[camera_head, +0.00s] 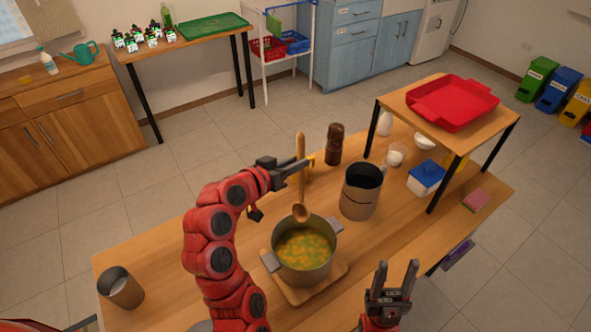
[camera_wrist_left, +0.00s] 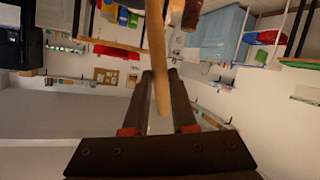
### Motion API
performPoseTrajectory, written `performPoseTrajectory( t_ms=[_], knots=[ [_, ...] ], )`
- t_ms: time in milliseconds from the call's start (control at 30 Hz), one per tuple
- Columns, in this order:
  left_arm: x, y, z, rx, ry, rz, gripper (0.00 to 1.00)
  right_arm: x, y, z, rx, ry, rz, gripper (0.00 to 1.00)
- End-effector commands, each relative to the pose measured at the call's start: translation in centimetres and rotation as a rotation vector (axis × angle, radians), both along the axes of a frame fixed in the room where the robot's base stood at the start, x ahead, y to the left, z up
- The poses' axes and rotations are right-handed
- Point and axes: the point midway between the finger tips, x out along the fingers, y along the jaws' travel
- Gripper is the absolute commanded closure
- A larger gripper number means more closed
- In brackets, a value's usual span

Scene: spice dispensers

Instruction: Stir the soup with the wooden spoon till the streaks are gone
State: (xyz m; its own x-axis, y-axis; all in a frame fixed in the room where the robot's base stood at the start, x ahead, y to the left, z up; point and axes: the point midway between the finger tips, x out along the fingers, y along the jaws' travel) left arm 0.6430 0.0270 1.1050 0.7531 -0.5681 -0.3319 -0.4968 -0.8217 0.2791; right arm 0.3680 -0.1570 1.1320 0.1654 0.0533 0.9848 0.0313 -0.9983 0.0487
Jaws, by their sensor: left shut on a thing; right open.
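The wooden spoon (camera_head: 301,175) is upright, its bowl end down over the far rim of the pot. My left gripper (camera_head: 298,165) is shut on its handle; the handle (camera_wrist_left: 156,60) also shows between the fingers (camera_wrist_left: 159,95) in the left wrist view. The grey pot (camera_head: 304,276) stands on a wooden board (camera_head: 303,298) and holds yellow-orange soup (camera_head: 303,250) with green patches. I cannot tell whether the spoon's tip touches the soup; it looks above it. My right gripper (camera_head: 393,275) is open and empty, pointing up right of the pot.
A metal pitcher (camera_head: 359,195) and a dark brown grinder (camera_head: 334,145) stand beyond the pot. A metal cup (camera_head: 120,289) stands at the left. A blue-lidded box (camera_head: 426,178) is at the right, near a raised shelf with a red tray (camera_head: 452,103). The table left of my left arm is mostly clear.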

Motion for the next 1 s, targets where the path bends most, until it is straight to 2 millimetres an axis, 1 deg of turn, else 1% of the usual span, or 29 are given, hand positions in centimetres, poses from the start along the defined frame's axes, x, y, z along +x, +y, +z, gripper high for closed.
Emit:
performPoseTrajectory(
  t_ms=[467,567,900,1000],
  knots=[
    [0.0,0.0,0.1,-0.001,0.001,-0.001,1.00,0.0,0.0,0.1,0.000,0.000,0.000,0.50],
    [0.0,0.0,0.8,0.000,0.000,0.000,1.00,0.0,0.0,0.4,0.000,0.000,0.000,0.50],
    [0.0,-0.1,4.3,-0.001,0.002,-0.002,1.00,0.0,0.0,1.7,0.000,0.000,0.000,0.50],
    [0.0,-0.1,5.0,-0.001,0.001,-0.001,1.00,0.0,0.0,1.8,0.000,0.000,0.000,0.50]
  ],
)
